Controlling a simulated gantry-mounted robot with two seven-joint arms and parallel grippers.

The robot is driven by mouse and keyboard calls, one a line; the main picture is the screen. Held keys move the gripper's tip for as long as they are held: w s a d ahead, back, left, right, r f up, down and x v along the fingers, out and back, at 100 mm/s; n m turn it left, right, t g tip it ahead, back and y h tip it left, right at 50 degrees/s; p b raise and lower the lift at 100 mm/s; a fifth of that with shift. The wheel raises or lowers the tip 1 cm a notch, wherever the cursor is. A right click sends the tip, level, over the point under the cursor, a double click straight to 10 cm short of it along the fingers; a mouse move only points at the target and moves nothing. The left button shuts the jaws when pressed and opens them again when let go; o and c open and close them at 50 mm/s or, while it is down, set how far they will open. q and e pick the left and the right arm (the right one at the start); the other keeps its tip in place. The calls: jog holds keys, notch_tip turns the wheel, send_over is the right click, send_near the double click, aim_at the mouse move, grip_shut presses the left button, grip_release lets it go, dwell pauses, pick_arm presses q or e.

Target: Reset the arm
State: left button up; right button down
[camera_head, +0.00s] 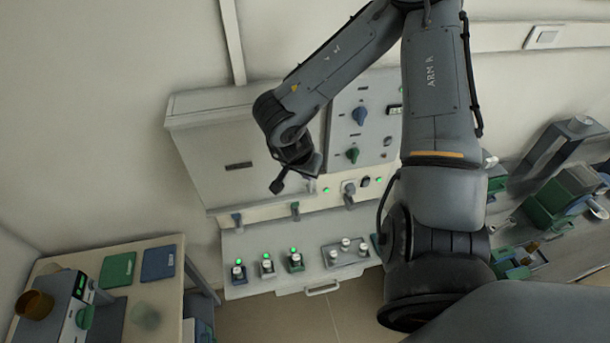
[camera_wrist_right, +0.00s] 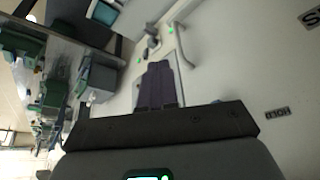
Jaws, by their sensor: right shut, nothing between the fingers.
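My right arm, marked ARM R, reaches up and over to the furnace front in the head view. Its right gripper (camera_head: 278,186) hangs in front of the pale furnace panel, apart from the knobs and switches as far as I can tell. In the right wrist view the two dark fingers of my right gripper (camera_wrist_right: 158,84) lie together, with nothing between them. My left gripper does not show.
The furnace (camera_head: 205,150) stands against the wall, with a control panel (camera_head: 365,115) beside its door. Below is a shelf with several small lit devices (camera_head: 267,264) and a tray (camera_head: 345,253). A wooden side table (camera_head: 150,295) is at left; a cluttered bench (camera_head: 560,250) is at right.

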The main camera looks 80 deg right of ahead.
jog(key=s+a+f+y+p, duration=0.2)
jog(key=a+f+y, duration=0.3)
jog(key=a, duration=0.7)
jog(key=s+a+f+y+p, duration=0.2)
jog(key=a+f+y, duration=0.2)
jog(key=a+f, duration=0.65)
jog(key=w+a+r+m+t+y+p, duration=0.1)
jog(key=a+r+m+y, duration=0.1)
jog(key=a, duration=0.6)
jog(key=w+a+r+m+t+y, duration=0.1)
jog(key=w+a+r+y, duration=0.1)
jog(key=a, duration=0.6)
jog(key=w+a+r+m+t+p, duration=0.1)
jog(key=w+a+r+m+t, duration=0.3)
jog(key=m, duration=0.4)
jog(key=w+a+r+m+t+p, duration=0.1)
jog(key=w+a+r+m+t, duration=0.2)
jog(key=w+m, duration=0.4)
jog(key=w+d+f+m+h, duration=0.15)
jog(key=d+m+h, duration=0.5)
jog(key=m, duration=1.25)
jog(key=s+d+f+m+g+h, duration=0.1)
jog(key=s+d+f+m+g, duration=0.2)
jog(key=m, duration=0.8)
jog(key=s+d, duration=0.2)
jog(key=shift+s+d+g+p, duration=0.25)
jog(key=shift+d+g+p, duration=0.05)
jog(key=shift+g+p, duration=0.1)
